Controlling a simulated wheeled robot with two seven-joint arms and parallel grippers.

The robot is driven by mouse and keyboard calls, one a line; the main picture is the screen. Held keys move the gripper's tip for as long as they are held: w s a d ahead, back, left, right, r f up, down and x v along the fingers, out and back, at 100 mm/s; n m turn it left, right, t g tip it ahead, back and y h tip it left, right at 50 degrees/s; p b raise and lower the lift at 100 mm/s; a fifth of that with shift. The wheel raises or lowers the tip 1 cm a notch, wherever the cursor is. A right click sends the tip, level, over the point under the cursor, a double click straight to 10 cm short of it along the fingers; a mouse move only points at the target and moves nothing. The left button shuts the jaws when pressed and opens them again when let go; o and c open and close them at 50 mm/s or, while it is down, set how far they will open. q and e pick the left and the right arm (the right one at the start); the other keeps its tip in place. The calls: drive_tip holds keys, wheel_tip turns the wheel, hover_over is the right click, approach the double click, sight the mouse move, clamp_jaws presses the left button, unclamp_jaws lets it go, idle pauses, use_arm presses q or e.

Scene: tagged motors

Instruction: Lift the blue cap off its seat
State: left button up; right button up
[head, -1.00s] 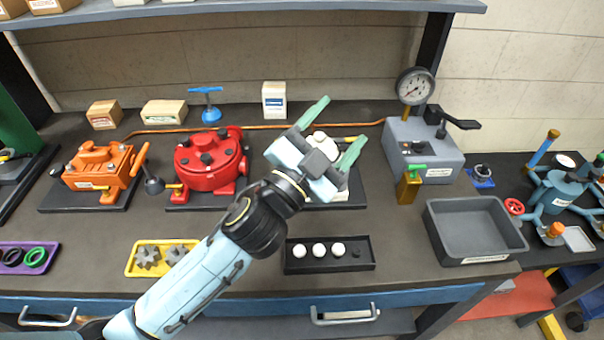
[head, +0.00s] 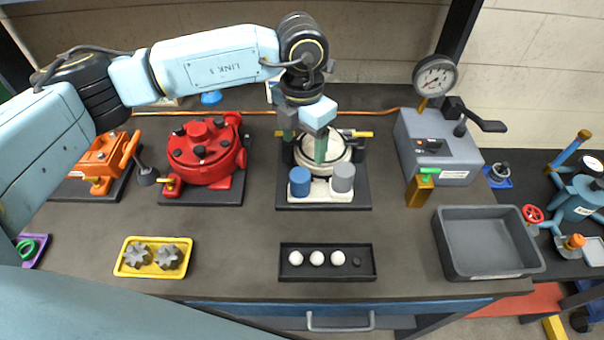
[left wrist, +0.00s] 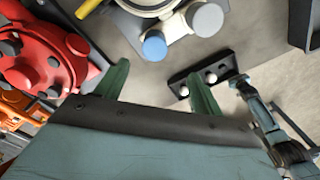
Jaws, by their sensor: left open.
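The blue cap (head: 300,182) sits on the front left of the white motor (head: 322,155), next to a grey cap (head: 343,178). In the left wrist view the blue cap (left wrist: 154,45) is a round disc beyond the fingertips, apart from them. My left gripper (head: 305,145) is open with nothing between its green fingers. In the head view it points down over the white motor, behind the blue cap. It also shows in the left wrist view (left wrist: 158,80). My right gripper is not in view.
A black tray (head: 368,262) with white balls lies in front. A red motor (head: 204,150) stands left and a grey gauge unit (head: 440,145) right. A grey bin (head: 490,240) and a yellow gear tray (head: 153,270) are on the bench.

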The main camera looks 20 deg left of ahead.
sight(300, 174)
use_arm(q)
drive_tip(key=f, duration=0.3)
drive_tip(key=f+p, duration=0.1)
drive_tip(key=f, duration=0.3)
drive_tip(key=shift+a+f, duration=0.2)
drive_tip(key=shift+f, duration=0.05)
drive_tip(key=shift+a+f+p, duration=0.2)
drive_tip(key=shift+f+p, duration=0.4)
drive_tip(key=shift+f, duration=2.15)
drive_tip(key=c, duration=1.1)
drive_tip(key=shift+o, duration=0.2)
wheel_tip(300, 174, up, 9)
drive_tip(key=shift+r+b, duration=0.15)
drive_tip(key=shift+b, duration=0.45)
wheel_tip(300, 174, up, 7)
drive_tip(key=p, duration=0.2)
drive_tip(key=shift+p, duration=0.4)
